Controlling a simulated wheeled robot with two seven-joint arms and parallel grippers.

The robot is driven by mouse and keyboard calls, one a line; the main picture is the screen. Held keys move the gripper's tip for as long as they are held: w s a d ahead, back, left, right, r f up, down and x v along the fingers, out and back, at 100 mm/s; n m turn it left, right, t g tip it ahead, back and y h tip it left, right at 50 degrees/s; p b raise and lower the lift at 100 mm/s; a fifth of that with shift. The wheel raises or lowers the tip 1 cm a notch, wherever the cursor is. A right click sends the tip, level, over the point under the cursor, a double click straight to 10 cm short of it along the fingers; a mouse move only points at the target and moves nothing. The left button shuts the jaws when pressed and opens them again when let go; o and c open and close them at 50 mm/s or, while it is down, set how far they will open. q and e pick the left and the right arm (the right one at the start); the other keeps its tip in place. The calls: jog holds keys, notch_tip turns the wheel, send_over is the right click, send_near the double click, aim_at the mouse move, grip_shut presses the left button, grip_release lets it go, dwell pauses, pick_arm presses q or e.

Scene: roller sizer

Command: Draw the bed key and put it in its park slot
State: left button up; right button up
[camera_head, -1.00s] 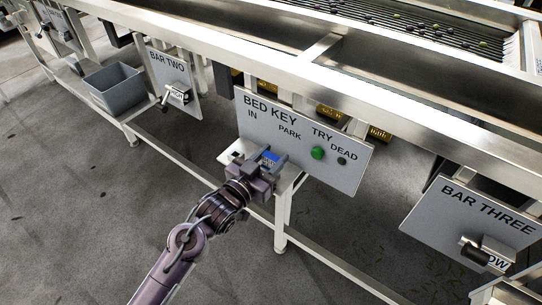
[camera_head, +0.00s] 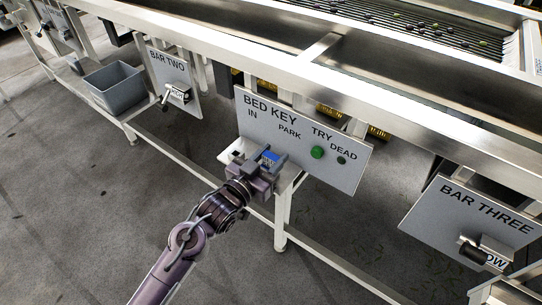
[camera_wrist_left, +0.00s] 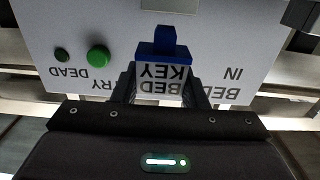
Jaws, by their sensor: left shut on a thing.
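The bed key has a blue part (camera_wrist_left: 163,48) and a white tag (camera_wrist_left: 163,72) reading BED KEY. My left gripper (camera_head: 268,158) is shut on it, with a finger at each side of the tag in the left wrist view. The key's blue also shows between the fingers in the head view (camera_head: 271,157). It is in front of the grey BED KEY panel (camera_head: 335,172), below the PARK lettering. A pale ledge (camera_head: 227,157) with a dark spot shows left of the gripper, below IN. The park slot is hidden; I cannot tell whether the key sits in it. My right gripper is not in view.
A green button (camera_head: 318,152) and a small dark lamp (camera_head: 342,161) are on the panel's right. BAR TWO panel (camera_head: 162,67) is at left and BAR THREE panel (camera_head: 460,215) at right, each with a handle. A grey bin (camera_head: 115,90) stands at left. Floor in front is clear.

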pick_arm(q)
jog(key=shift+f+b, duration=0.65)
jog(key=shift+f, duration=0.75)
jog(key=o, duration=1)
jog(key=shift+o, duration=0.2)
jog(key=v, duration=0.8)
jog(key=shift+w, duration=0.1)
